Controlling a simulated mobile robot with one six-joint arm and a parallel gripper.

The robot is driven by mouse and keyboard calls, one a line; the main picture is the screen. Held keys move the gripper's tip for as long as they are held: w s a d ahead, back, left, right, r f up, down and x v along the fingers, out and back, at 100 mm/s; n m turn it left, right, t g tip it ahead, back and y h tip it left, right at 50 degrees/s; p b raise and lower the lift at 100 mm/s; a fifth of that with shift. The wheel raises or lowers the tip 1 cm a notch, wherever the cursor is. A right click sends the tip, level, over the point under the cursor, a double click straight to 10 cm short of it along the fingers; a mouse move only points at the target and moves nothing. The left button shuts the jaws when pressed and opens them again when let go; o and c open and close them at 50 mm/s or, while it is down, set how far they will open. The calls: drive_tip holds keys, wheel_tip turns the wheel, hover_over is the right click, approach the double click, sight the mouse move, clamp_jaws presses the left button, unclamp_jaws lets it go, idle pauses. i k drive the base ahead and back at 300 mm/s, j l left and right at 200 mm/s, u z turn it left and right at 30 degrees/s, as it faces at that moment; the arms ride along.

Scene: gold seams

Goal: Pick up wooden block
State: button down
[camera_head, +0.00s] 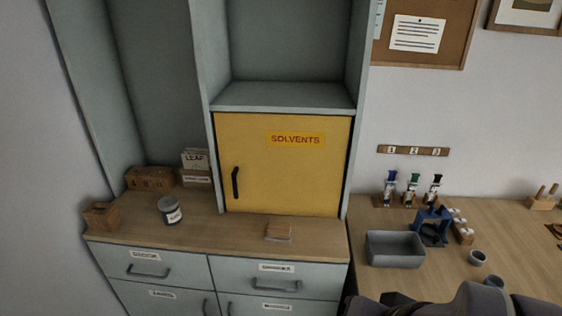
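A small flat wooden block (278,231) lies on the wooden counter in front of the yellow solvents cabinet. A darker, boxier wooden block (102,215) stands at the counter's left end. I cannot tell which one the task means. My arm shows along the bottom right edge, in front of the right-hand bench. The dark part at its left end (393,300) seems to be my gripper, cut off by the frame edge. Its fingers cannot be made out. It is to the right of and apart from both blocks.
A lidded jar (170,211) stands between the blocks. A wooden box (150,178) and a LEAF box (196,166) are behind it. The yellow cabinet (282,175) is shut. A grey bin (394,249) and a blue stand (431,226) occupy the right bench.

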sight(276, 232)
drive_tip(key=i+j, duration=0.15)
drive_tip(key=i, duration=0.35)
drive_tip(key=i+j, duration=0.2)
drive_tip(key=i, duration=0.3)
drive_tip(key=l+z, duration=0.05)
